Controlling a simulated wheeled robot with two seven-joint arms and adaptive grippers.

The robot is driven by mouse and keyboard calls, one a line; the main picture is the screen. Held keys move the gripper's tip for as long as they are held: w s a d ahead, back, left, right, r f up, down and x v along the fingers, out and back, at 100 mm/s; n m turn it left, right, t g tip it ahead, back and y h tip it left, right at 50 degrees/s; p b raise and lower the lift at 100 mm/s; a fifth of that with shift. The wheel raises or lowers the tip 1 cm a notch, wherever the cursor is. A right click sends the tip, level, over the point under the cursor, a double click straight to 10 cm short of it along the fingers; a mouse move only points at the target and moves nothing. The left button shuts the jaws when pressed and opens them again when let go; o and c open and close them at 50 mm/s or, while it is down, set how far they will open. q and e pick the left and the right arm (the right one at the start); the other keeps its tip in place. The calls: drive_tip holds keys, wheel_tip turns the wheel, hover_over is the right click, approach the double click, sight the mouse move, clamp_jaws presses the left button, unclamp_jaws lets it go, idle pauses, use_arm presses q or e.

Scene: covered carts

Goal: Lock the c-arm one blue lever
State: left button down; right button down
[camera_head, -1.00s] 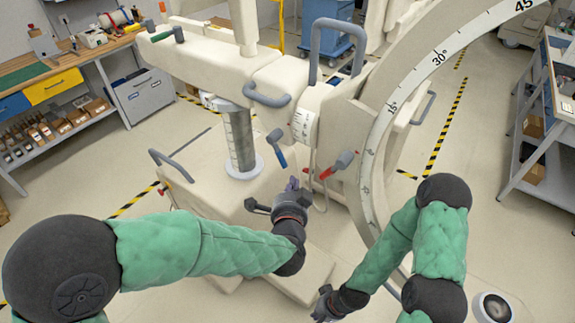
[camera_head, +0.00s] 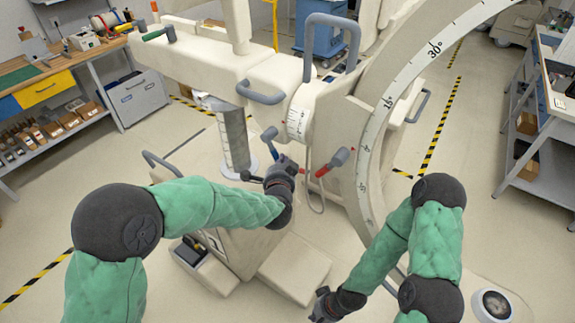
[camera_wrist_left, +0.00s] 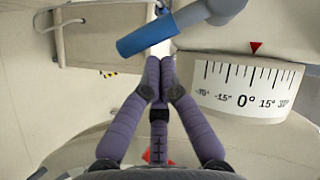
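The blue lever (camera_head: 271,145) hangs from a grey knob on the side of the cream C-arm unit (camera_head: 272,70). In the left wrist view the lever (camera_wrist_left: 147,36) slants across the top, its free end at the lower left. My left gripper (camera_head: 277,160) is close beside and below the lever. In the left wrist view its purple fingers (camera_wrist_left: 160,68) converge with tips together just below the lever, holding nothing; contact with it cannot be told. My right gripper (camera_head: 323,303) is low, far from the lever; its fingers are too small to read.
A red lever (camera_head: 332,163) with a grey end sticks out right of my left gripper. A white angle scale (camera_wrist_left: 247,88) lies right of the blue lever. The big C-arm ring (camera_head: 372,140) stands to the right. A workbench (camera_head: 60,65) is at the far left.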

use_arm(q)
drive_tip(key=shift+w+a+f, duration=0.1)
drive_tip(key=shift+w+f, duration=0.05)
drive_tip(key=shift+f, duration=0.05)
idle(0.4)
drive_tip(key=shift+a+f, duration=0.1)
drive_tip(key=shift+f, duration=0.05)
drive_tip(key=shift+w+a+f+m+t+b, duration=0.15)
drive_tip(key=shift+f+m+t+b, duration=0.1)
drive_tip(key=shift+m+t+b, duration=0.2)
drive_tip(key=w+a+f+m+t+b, duration=0.2)
drive_tip(key=w+a+m+t+b, duration=0.2)
drive_tip(key=m+b, duration=0.4)
drive_tip(key=shift+a+f+t+b, duration=0.4)
drive_tip(key=shift+a+b, duration=0.35)
drive_tip(key=shift+b, duration=1)
drive_tip(key=shift+r, duration=0.1)
drive_tip(key=shift+f, duration=0.2)
